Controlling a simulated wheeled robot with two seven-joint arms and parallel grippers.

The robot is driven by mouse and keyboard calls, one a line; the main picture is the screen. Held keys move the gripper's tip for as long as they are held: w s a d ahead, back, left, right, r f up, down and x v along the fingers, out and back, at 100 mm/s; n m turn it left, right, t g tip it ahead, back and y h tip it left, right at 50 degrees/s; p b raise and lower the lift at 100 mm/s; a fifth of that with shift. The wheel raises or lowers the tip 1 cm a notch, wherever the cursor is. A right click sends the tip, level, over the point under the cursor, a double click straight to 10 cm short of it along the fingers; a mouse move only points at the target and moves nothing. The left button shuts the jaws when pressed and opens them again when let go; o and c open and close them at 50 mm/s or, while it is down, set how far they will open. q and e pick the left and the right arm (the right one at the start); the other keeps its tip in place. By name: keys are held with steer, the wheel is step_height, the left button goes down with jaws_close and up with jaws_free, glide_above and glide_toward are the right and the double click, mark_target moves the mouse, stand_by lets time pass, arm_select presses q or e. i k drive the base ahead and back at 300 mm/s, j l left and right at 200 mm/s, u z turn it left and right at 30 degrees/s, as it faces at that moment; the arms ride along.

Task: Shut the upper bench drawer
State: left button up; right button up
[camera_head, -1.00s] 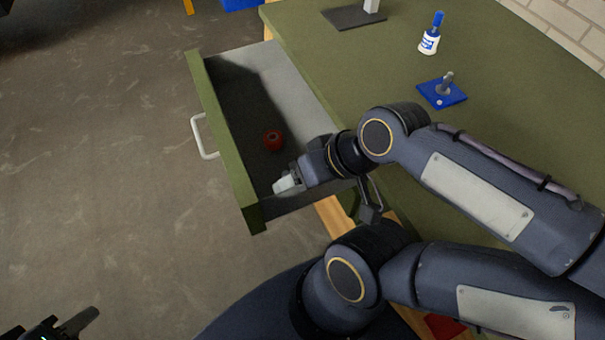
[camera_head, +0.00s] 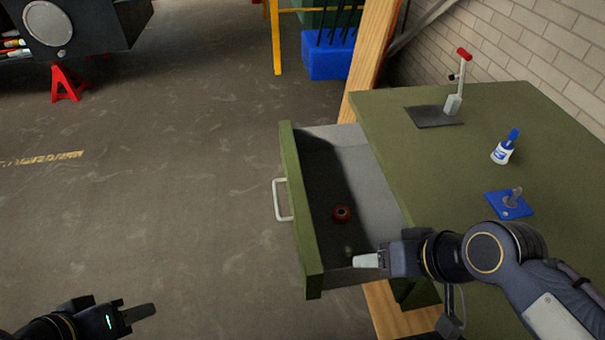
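The upper bench drawer (camera_head: 302,215) is pulled out to the left of the green workbench (camera_head: 395,165). It has a green front panel and a white handle (camera_head: 281,200) on its outer face. A round red object (camera_head: 342,214) lies inside it. My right gripper (camera_head: 366,260) is at the drawer's near side, with its pale fingertip over or just inside the near edge. I cannot tell whether it touches the drawer or how far its fingers are apart. My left gripper (camera_head: 140,312) is low at the left, over the floor, away from the drawer. Its finger gap is not clear.
A white bottle with a blue cap (camera_head: 503,150), a blue plate with a grey peg (camera_head: 511,203) and a red-handled lever (camera_head: 455,90) on a dark plate stand on the bench. A wooden post (camera_head: 372,55) rises behind. The floor left of the drawer is clear.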

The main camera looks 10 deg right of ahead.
mark_target(326, 168)
steer(key=j+z, duration=0.2)
steer(key=z, duration=0.15)
steer(key=k+j+z, duration=0.1)
steer(key=z, duration=0.2)
steer(key=j+z, duration=0.2)
steer(key=z, duration=0.25)
steer(key=i+j+z, duration=0.1)
steer(key=z, duration=0.35)
steer(key=j+z, duration=0.5)
steer(key=z, duration=0.35)
steer(key=k+j+z, duration=0.15)
steer(key=j, duration=0.25)
steer(key=j+z, duration=0.15)
steer(key=j, duration=0.3)
steer(key=k+j+z, duration=0.15)
steer(key=j, duration=0.25)
steer(key=k+j+z, duration=0.15)
steer(key=j, duration=0.2)
steer(key=k+j+z, duration=0.15)
steer(key=j, duration=0.35)
steer(key=k+j, duration=0.1)
steer(key=j, duration=0.25)
